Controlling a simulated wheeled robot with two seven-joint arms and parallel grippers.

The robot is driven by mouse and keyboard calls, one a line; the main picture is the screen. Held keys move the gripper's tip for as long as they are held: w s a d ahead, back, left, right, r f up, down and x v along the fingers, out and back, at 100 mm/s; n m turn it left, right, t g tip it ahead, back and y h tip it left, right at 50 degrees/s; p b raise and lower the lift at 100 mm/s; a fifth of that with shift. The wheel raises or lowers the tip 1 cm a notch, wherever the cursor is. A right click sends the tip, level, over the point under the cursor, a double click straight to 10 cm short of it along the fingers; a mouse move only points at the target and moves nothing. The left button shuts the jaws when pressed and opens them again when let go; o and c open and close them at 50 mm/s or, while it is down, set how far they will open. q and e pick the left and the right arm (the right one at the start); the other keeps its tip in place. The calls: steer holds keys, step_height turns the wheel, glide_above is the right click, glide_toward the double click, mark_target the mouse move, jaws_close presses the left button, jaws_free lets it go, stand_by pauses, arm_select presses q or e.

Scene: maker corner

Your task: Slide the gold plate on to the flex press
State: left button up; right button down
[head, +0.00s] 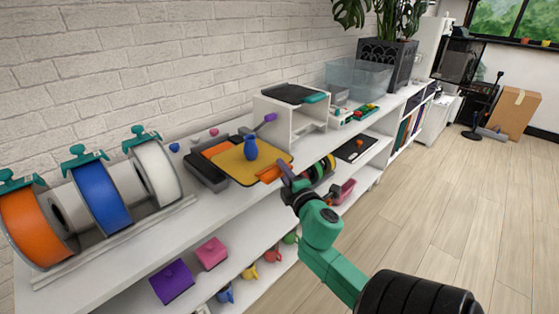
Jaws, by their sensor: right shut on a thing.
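The gold plate (234,167) is a flat yellow sheet on the white shelf top, with a small blue vase-like object (251,148) standing on it. An orange tab (270,174) is at its right front corner. My right gripper (284,175) is at this tab and shut on the plate's edge; its fingertips are small and partly hidden. A dark grey base with an orange top piece (214,150), which looks like the flex press, is to the left of and partly under the plate. How far the plate overlaps it is unclear. My left gripper is not in view.
Orange, blue and white spools (98,198) stand on the left. A white open frame (290,115) with a dark top stands behind the plate on the right. A clear bin (357,78) is farther back. Lower shelves hold purple and pink boxes (171,281).

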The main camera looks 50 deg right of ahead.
mark_target(263, 161)
steer(key=shift+w+a+r, duration=0.15)
steer(key=shift+w+r, duration=0.15)
steer(key=shift+w, duration=0.15)
steer(key=w, duration=0.3)
steer(key=shift+w+f, duration=0.15)
steer(key=shift+w, duration=0.2)
steer(key=shift+w+b, duration=0.3)
steer(key=shift+w, duration=1.35)
steer(key=w, duration=0.2)
steer(key=w+b, duration=0.1)
steer(key=w, duration=0.2)
steer(key=shift+d+b, duration=0.2)
steer(key=shift+b, duration=0.1)
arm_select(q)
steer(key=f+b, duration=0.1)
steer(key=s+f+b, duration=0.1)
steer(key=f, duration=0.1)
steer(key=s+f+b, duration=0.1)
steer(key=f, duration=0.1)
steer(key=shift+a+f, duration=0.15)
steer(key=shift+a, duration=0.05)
arm_select(e)
step_height(263, 161, down, 4)
steer(key=shift+r, duration=0.15)
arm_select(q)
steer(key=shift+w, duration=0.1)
arm_select(e)
jaws_free()
